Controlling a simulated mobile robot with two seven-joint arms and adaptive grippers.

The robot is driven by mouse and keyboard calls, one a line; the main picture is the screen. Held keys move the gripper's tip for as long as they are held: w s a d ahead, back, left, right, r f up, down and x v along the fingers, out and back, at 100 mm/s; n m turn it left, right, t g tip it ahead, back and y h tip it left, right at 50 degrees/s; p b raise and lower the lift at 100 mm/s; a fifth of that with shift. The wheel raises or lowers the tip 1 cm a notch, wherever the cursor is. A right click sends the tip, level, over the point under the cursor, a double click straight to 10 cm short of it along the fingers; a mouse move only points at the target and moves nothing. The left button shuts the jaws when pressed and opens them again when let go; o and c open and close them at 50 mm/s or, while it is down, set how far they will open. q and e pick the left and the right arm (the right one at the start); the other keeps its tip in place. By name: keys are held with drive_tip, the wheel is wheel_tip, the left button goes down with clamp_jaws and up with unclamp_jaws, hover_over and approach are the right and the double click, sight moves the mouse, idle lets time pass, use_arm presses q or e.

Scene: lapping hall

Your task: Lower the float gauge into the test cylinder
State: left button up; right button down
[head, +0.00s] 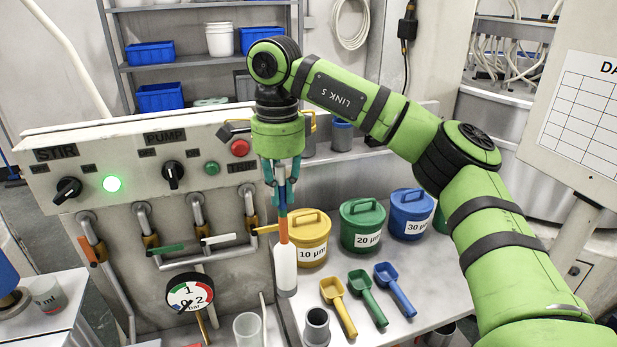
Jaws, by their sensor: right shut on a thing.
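My right gripper (283,178), at the end of the green arm, points down with its teal fingers shut on the upper stem of the float gauge (285,262). The gauge hangs upright, with a blue and orange banded stem, a white body and a grey lower end. A grey, open-topped cylinder (317,327) stands at the bottom of the view, below and right of the gauge's lower end; it looks like the test cylinder. The gauge appears apart from it and outside its opening. The cylinder's base is cut off by the frame. My left gripper is not in view.
A clear beaker (247,330) stands left of the cylinder. Yellow (338,304), green and blue scoops lie to its right, before lidded yellow (308,240), green and blue tubs. The valve panel (120,165) with pipes and a pressure gauge (190,293) is close on the left.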

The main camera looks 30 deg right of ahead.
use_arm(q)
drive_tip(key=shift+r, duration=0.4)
use_arm(e)
drive_tip(key=w+a+f, duration=0.4)
drive_tip(key=a+f, duration=0.2)
drive_tip(key=a, duration=0.3)
drive_tip(key=shift+a+f, duration=0.2)
drive_tip(key=shift+f, duration=0.05)
use_arm(q)
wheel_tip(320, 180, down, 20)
drive_tip(key=b, duration=1.9)
drive_tip(key=shift+b, duration=0.35)
use_arm(e)
drive_tip(key=shift+f, duration=14.75)
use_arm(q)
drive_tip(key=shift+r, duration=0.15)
